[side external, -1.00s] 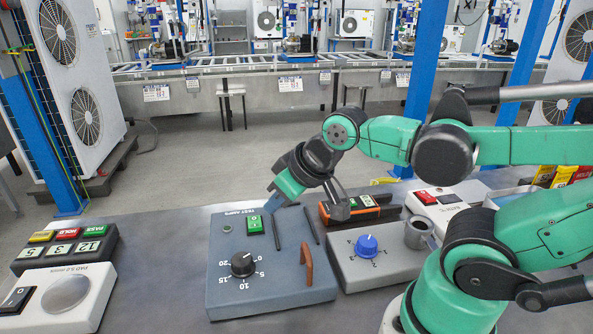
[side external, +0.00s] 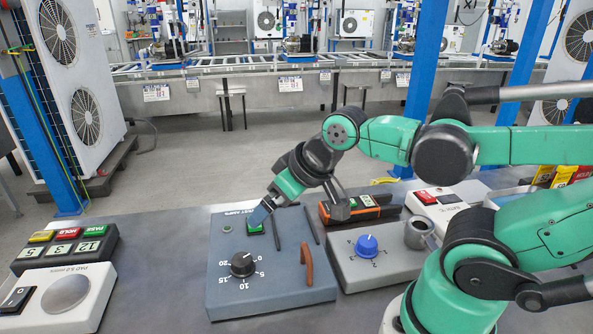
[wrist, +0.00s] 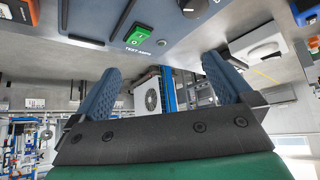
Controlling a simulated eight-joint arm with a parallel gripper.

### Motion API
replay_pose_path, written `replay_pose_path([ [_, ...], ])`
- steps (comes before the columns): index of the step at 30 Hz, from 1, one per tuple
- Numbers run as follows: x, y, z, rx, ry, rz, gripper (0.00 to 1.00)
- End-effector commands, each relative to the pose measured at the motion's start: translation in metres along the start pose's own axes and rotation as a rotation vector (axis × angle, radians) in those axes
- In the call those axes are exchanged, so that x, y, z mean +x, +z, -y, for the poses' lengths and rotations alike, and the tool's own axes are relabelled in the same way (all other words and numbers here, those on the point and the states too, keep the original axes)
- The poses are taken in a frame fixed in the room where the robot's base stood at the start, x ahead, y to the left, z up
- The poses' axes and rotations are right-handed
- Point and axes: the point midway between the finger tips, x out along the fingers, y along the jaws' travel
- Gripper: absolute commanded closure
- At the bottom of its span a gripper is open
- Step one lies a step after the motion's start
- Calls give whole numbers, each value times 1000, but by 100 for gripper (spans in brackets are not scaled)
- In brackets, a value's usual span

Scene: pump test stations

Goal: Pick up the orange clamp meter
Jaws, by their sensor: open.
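The orange clamp meter (side external: 356,209) lies at the back of the bench in the side view, behind the grey box with the blue knob. It has a small green display, and part of it is hidden behind a dark part of my wrist.
The blue-grey test box (side external: 277,277) carries a black dial, a brown handle and a green rocker switch (wrist: 138,37). Button boxes (side external: 67,247) sit at left, with bare bench between.

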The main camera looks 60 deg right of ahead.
Motion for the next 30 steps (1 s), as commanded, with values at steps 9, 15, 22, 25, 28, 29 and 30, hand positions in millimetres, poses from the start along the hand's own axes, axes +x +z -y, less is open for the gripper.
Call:
replay_pose_path([
  [9, 8, -6, -41, -147, 66, 120, 0],
  [15, 23, 7, -124, -418, 50, 371, 0],
  [22, 36, 50, -202, -656, -131, 553, 0],
  [25, 38, 66, -219, -713, -197, 579, 0],
  [28, 39, 75, -227, -745, -234, 587, 0],
  [29, 40, 76, -228, -752, -240, 588, 0],
  [30, 42, 78, -228, -756, -244, 589, 0],
])
